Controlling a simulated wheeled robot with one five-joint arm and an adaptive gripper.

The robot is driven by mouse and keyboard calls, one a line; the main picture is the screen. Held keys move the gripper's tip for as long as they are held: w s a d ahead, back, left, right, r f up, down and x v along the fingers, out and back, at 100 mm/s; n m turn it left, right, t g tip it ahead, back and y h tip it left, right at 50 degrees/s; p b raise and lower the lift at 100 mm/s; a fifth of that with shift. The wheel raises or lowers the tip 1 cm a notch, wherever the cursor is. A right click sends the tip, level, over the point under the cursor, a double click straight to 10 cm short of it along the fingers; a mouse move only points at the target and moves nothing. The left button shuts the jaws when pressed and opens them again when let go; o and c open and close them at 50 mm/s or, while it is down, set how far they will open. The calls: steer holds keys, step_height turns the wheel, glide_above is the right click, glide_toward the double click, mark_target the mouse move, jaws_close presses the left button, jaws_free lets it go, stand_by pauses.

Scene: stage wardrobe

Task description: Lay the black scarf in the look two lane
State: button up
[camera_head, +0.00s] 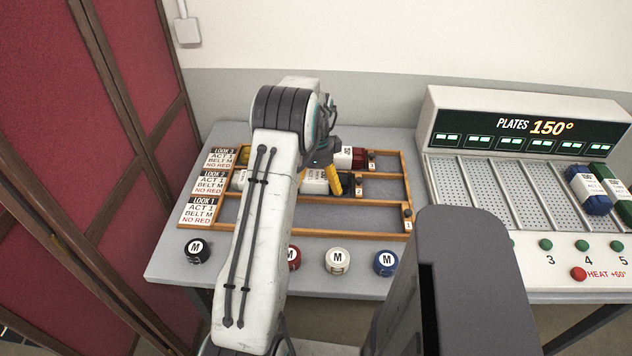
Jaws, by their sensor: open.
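The wooden lane rack (300,234) lies on the grey table, with cards for look 3 at the back, look 2 in the middle and look 1 in front. My gripper (320,178) is low over the look two lane, its yellow fingertips apart. A roll with a white label (314,186) lies in that lane at the fingers, with a dark part showing at its right. It may be the black scarf, but my arm and gripper hide much of it. I cannot tell whether the fingers touch it.
A red roll (358,156) with a white label lies in the look 3 lane. Black (196,251), red (293,258), white (337,261) and blue (386,262) M coils line the table front. A plate unit (479,182) at right holds blue and green rolls. The look 1 lane's visible part is empty.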

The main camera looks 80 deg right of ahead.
mark_target(316, 179)
step_height(316, 179, up, 12)
steer(key=shift+r, duration=0.2)
stand_by(0.4)
